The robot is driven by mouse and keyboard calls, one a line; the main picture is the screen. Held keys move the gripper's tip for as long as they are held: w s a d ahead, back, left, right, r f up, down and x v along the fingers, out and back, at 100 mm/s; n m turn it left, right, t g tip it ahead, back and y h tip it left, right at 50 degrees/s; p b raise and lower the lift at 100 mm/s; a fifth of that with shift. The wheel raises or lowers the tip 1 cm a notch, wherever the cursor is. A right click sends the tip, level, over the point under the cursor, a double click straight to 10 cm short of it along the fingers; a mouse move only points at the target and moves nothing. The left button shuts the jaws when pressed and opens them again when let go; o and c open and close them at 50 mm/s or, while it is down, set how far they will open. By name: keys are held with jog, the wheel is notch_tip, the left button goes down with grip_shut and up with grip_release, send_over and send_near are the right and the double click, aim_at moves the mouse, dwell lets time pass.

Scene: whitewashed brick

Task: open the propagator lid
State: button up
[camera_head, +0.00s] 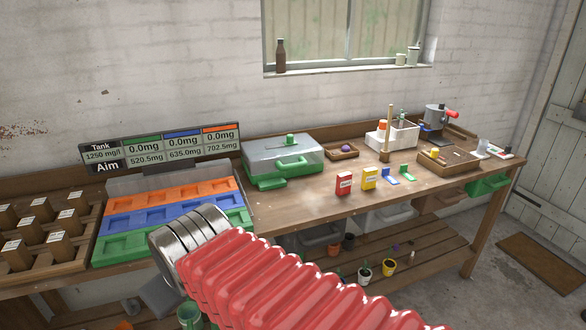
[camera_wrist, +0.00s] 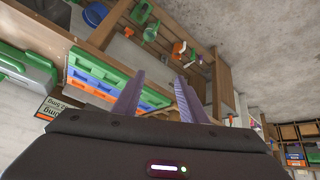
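The propagator has a green base (camera_head: 265,181) and a clear greyish lid (camera_head: 262,154) with a small green knob (camera_head: 290,139) on top and a green handle at the front. It stands on the workbench against the wall, and the lid looks shut. In the wrist view, which is turned over, the propagator (camera_wrist: 28,75) shows partly cut off at the left edge. My gripper (camera_wrist: 158,97) is open and empty, its two purple fingers apart. It is in front of the bench, away from the propagator. In the head view its fingers are not clearly seen.
A tray of orange, blue and green blocks (camera_head: 170,207) and a sign (camera_head: 162,147) stand left of the propagator. A wooden rack (camera_head: 45,235) is farther left. To the right are a small wooden tray (camera_head: 342,151), red (camera_head: 344,183) and yellow (camera_head: 369,178) packets. Bare bench lies before them.

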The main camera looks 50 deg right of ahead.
jog(key=w+d+r+n+t+h, duration=0.1)
jog(key=w+d+h, duration=0.1)
jog(key=w+d, duration=0.6)
jog(key=w+d+n+t+h, duration=0.15)
jog(key=w+d, duration=0.25)
jog(key=d, duration=0.8)
jog(key=w+d+r+n+t+h, duration=0.1)
jog(key=w+d+n+h, duration=0.1)
jog(key=w+d, duration=0.6)
jog(key=n+t+h, duration=0.1)
jog(key=n+t, duration=0.3)
jog(key=n, duration=0.3)
send_near(294, 167)
jog(key=shift+g+v, duration=0.25)
jog(key=shift+v, duration=0.9)
jog(key=shift+w, duration=0.1)
jog(key=x, duration=1.3)
jog(key=shift+w+d, duration=0.2)
jog(key=shift+w, duration=0.05)
jog(key=shift+c, duration=0.5)
